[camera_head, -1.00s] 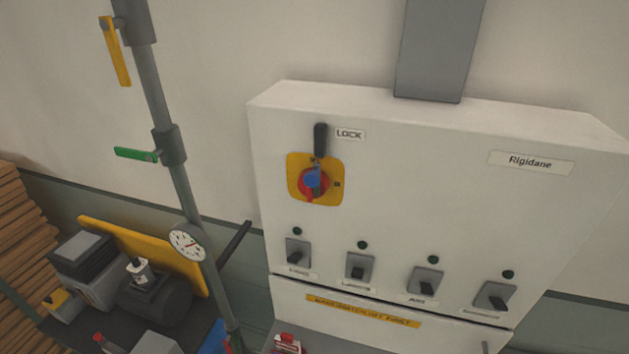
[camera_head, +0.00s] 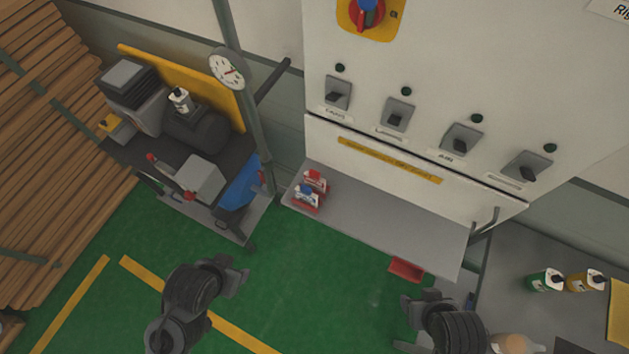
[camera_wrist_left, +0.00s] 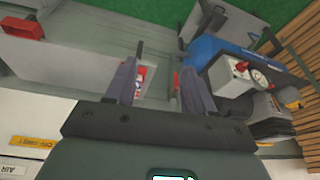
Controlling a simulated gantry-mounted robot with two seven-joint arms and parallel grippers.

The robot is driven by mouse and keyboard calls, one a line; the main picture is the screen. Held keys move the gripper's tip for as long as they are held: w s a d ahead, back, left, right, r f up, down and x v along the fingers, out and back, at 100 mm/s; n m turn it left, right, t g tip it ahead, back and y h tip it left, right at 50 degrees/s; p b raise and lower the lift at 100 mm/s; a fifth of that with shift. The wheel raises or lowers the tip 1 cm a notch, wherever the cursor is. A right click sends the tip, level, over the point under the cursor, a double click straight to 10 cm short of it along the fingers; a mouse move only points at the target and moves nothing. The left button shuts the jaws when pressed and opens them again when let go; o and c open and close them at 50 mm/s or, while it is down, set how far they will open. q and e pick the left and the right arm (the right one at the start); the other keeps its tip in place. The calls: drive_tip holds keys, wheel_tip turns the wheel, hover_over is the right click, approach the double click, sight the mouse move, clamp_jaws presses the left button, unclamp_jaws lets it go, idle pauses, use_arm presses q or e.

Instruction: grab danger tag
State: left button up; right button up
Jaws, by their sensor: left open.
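Two small red-and-white pieces, which look like danger tags, lie close together at the left end of a grey shelf (camera_head: 400,225) under the white cabinet. The rear tag (camera_head: 316,181) is mostly red and white; the front tag (camera_head: 306,199) has a blue part near it. My left gripper (camera_head: 236,277) is open and empty, in front of and below-left of the shelf in the head view. In the left wrist view, part of a red-and-white tag (camera_wrist_left: 140,74) shows beyond the left finger, apart from it. My right gripper (camera_head: 408,322) is at lower right, away from the tags; its jaws are unclear.
The white cabinet (camera_head: 440,45) with switches rises behind the shelf. A pipe with a gauge (camera_head: 229,68) and a compressor cart (camera_head: 190,135) stand left. A red tray (camera_head: 406,269) sits by the shelf's front edge. Bottles (camera_head: 545,281) stand on a right-hand table. Green floor is open in front.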

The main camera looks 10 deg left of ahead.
use_arm(q)
drive_tip(key=shift+o, duration=0.3)
drive_tip(key=shift+o, duration=1.4)
